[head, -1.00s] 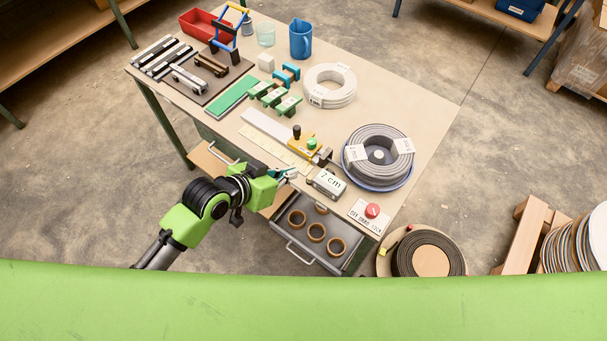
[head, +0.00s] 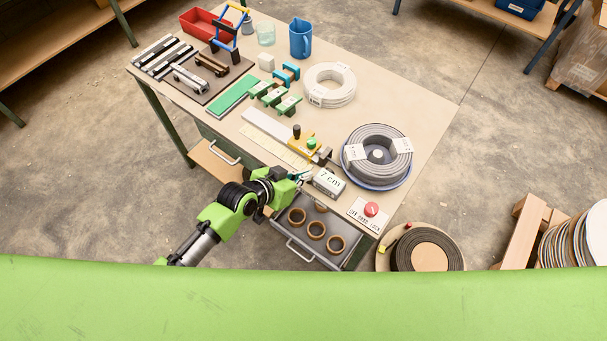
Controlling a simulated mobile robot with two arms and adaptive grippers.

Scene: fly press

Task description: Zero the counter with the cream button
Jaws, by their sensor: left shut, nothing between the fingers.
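The counter (head: 328,182) is a small pale box reading "7 cm" at the near edge of the workbench, left of the red button. Its cream button cannot be made out in this view. My left gripper (head: 303,176) is shut and empty, its tips just left of the counter. I cannot tell whether the tips touch it. My right gripper is not in view.
A red button (head: 371,209) sits on a lettered plate right of the counter. A grey cable coil (head: 377,153) stands behind it. A yellow clamp piece (head: 302,144) lies to the left. An open drawer (head: 287,227) holding several brown rings juts out below.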

